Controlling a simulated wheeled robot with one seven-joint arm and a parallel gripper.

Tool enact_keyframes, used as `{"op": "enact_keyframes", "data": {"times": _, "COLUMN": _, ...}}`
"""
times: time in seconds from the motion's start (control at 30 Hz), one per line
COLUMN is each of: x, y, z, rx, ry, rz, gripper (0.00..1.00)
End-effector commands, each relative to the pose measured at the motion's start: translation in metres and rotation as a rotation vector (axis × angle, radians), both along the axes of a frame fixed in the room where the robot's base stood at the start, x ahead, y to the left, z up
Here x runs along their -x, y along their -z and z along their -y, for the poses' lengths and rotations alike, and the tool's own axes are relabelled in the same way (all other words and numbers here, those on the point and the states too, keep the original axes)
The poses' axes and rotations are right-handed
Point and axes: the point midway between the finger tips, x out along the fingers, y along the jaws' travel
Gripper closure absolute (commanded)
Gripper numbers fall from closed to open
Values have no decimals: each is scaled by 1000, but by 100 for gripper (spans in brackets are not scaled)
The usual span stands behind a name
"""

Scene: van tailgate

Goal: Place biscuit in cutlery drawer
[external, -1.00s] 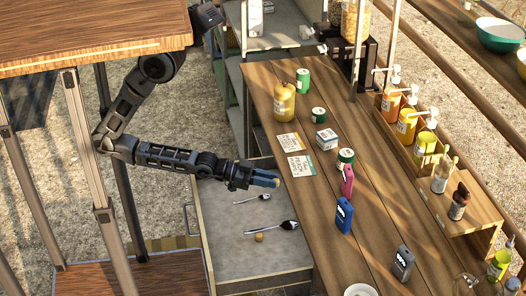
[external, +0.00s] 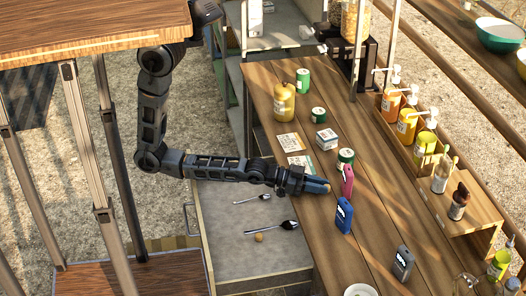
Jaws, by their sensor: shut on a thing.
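My gripper (external: 318,185) is over the left edge of the wooden counter, just left of a pink phone-like thing. Its blue fingers are shut on a small tan thing, which looks like the biscuit (external: 328,187); only a sliver of it shows at the tips. The cutlery drawer (external: 225,262) stands open below and left of the gripper. A small round brown thing (external: 259,237) also lies on the drawer floor.
Two cards (external: 302,164) and a small box (external: 326,139) lie farther back. A dark grey device (external: 402,262) stands nearer the front.

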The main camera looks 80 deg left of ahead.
Motion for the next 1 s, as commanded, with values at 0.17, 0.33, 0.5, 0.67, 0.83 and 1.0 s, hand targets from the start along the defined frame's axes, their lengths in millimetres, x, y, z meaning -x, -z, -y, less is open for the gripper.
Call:
{"op": "enact_keyframes", "data": {"times": 0.17, "x": -9, "y": 0, "z": 4, "rx": 0, "ry": 0, "rz": -1, "gripper": 100}}
{"op": "enact_keyframes", "data": {"times": 0.33, "x": -9, "y": 2, "z": 4, "rx": 0, "ry": 0, "rz": 0, "gripper": 100}}
{"op": "enact_keyframes", "data": {"times": 0.5, "x": -9, "y": 5, "z": 3, "rx": 0, "ry": 0, "rz": 0, "gripper": 100}}
{"op": "enact_keyframes", "data": {"times": 0.67, "x": -9, "y": 5, "z": 3, "rx": 0, "ry": 0, "rz": 0, "gripper": 65}}
{"op": "enact_keyframes", "data": {"times": 0.83, "x": -9, "y": 4, "z": 3, "rx": 0, "ry": 0, "rz": 0, "gripper": 51}}
{"op": "enact_keyframes", "data": {"times": 1.0, "x": -9, "y": 4, "z": 3, "rx": 0, "ry": 0, "rz": 0, "gripper": 51}}
